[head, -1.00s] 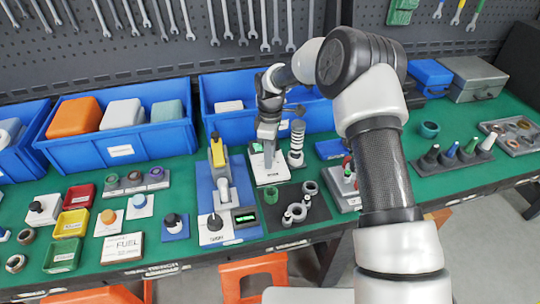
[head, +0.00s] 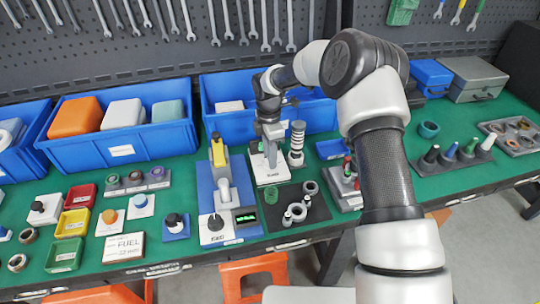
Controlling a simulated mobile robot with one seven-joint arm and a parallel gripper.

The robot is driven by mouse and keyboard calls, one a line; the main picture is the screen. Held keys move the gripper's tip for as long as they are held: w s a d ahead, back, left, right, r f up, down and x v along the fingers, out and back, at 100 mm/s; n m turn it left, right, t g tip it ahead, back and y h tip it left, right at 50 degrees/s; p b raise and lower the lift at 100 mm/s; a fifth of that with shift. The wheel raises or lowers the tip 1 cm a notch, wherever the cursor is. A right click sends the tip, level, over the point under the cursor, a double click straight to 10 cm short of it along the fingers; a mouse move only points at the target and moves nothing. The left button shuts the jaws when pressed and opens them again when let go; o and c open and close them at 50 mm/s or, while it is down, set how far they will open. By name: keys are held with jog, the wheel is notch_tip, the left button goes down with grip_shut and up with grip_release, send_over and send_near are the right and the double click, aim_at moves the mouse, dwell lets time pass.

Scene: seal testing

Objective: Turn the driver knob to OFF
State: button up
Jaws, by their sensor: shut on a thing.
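My gripper (head: 270,154) points down over the white-topped unit (head: 273,177) near the middle of the bench. Its fingers are shut on a small part on top of this unit, in the place of the driver knob. The fingers hide most of that part, so its pointer and the setting it faces cannot be read. A grey and white ribbed post (head: 297,140) stands just right of the gripper.
A dark mat (head: 312,218) with metal rings lies in front. A blue bin (head: 228,122) stands behind.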

dwell(0.3)
jog(key=o, duration=1.1)
jog(key=shift+c, duration=0.2)
notch_tip(320, 180, up, 18)
jog(key=shift+w+a+f+p, duration=0.15)
jog(key=shift+w+f+p, duration=0.1)
jog(key=shift+w+p, duration=0.15)
